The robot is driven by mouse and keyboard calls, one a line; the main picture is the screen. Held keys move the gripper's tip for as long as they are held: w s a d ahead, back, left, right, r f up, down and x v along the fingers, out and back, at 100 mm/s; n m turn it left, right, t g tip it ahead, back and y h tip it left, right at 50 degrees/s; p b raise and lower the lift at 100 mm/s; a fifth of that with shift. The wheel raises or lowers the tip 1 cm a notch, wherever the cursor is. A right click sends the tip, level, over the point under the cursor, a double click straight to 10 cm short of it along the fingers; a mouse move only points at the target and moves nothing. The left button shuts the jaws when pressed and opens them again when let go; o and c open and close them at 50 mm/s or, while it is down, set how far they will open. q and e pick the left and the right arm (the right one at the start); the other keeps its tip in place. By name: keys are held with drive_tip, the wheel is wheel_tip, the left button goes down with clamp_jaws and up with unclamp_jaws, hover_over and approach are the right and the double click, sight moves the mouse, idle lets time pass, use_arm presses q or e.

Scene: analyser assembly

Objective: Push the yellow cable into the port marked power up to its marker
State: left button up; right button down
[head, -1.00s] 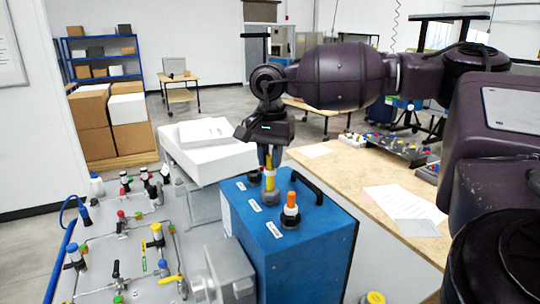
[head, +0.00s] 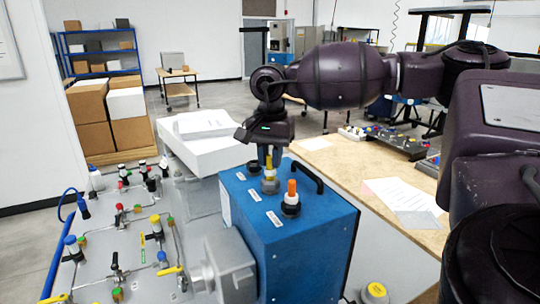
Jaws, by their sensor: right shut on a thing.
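The blue analyser box (head: 310,240) stands in the middle, with small white labels and ports on its top. My right gripper (head: 269,158) comes down from above and is shut on the yellow cable (head: 269,172). The cable is upright, and its lower end is at the rear port (head: 270,186). How deep it sits, and its marker, cannot be made out. An orange cable end (head: 291,188) stands in the nearer port. The label lettering is too small to read. My left gripper is not in view.
A black handle (head: 307,175) rises from the box top just right of the yellow cable. A grey panel with several valves and fittings (head: 125,235) lies left. A white case (head: 205,150) stands behind it, and a wooden bench (head: 350,170) is at right.

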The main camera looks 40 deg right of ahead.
drive_tip(key=shift+f, duration=0.25)
drive_tip(key=c, duration=0.9)
unclamp_jaws()
drive_tip(key=shift+c, duration=0.2)
drive_tip(key=shift+r, duration=0.1)
drive_tip(key=shift+r+p, duration=1.35)
drive_tip(key=shift+r, duration=0.55)
drive_tip(key=shift+r+p, duration=1.05)
drive_tip(key=shift+r, duration=0.5)
